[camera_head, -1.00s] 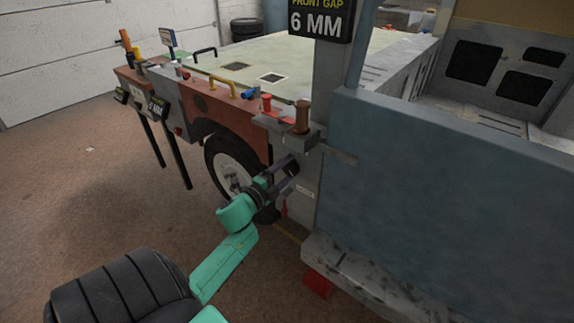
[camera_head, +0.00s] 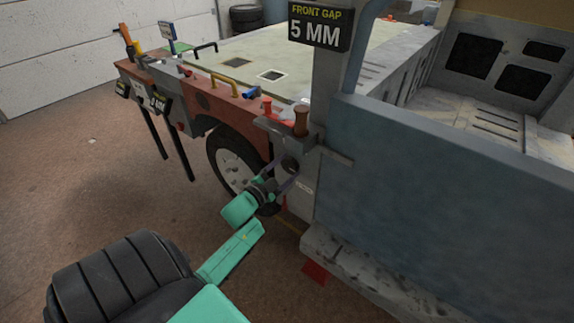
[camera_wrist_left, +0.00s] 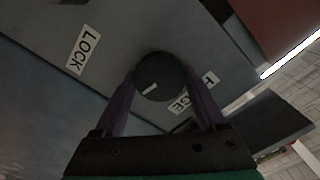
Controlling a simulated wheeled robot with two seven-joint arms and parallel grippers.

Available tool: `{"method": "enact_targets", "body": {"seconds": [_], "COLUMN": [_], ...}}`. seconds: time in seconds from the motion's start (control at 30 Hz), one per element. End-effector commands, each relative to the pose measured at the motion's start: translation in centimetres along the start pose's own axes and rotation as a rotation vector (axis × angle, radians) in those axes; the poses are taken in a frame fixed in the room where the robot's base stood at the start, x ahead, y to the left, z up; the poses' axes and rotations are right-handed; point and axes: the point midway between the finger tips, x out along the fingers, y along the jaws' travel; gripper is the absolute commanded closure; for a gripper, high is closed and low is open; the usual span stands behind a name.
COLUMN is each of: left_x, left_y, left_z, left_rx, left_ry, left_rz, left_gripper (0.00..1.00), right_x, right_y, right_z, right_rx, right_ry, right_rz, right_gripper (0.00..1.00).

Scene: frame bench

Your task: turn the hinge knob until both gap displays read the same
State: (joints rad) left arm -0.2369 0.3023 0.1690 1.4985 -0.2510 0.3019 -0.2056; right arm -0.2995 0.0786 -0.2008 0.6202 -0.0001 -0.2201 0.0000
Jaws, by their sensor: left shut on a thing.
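The hinge knob (camera_wrist_left: 158,76) is a dark round knob with a pale mark, on a grey panel beside a partly covered label ending in "GE". My left gripper (camera_wrist_left: 160,85) has its two fingers closed on the knob's sides. In the head view my left gripper (camera_head: 287,170) reaches the knob (camera_head: 290,164) on the grey post below the brown cylinder. The front gap display (camera_head: 319,26) reads 5 MM. A second small display (camera_head: 157,102) at the far left shows a figure in MM too small to read surely. My right gripper is not in view.
A LOCK label (camera_wrist_left: 83,49) sits on the same panel, left of the knob. A blue-grey door panel (camera_head: 440,200) stands right of the post. A wheel (camera_head: 232,160) is behind my gripper. The brown floor (camera_head: 80,200) at left is open.

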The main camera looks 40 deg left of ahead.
Motion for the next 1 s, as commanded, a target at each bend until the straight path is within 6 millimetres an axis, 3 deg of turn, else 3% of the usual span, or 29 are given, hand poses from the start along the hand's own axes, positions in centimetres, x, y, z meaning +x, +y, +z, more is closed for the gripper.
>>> {"method": "enact_targets", "body": {"seconds": [0.47,0.5,0.53,0.57,0.83,1.0], "left_x": [-0.1,-0.1,-0.1,0.0,-0.2,-2.5], "left_y": [0.1,0.1,0.1,0.1,0.1,0.2], "left_z": [0.1,0.1,0.1,0.1,0.1,0.2], "left_rx": [-0.014,-0.014,-0.014,-0.014,-0.014,-0.014], "left_ry": [-0.003,-0.003,-0.003,-0.003,-0.001,-0.004], "left_rz": [0.002,0.002,0.002,0.002,0.001,0.003], "left_gripper": [0.82,0.15,0.04,0.00,0.00,0.00], "right_x": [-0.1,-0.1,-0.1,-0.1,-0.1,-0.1], "right_y": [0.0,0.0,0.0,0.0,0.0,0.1], "right_z": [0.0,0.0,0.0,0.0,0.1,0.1], "right_rx": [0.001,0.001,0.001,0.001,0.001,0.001], "right_ry": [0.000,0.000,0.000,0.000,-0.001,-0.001], "right_rz": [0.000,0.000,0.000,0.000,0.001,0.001], "right_gripper": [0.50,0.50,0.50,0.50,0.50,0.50]}}
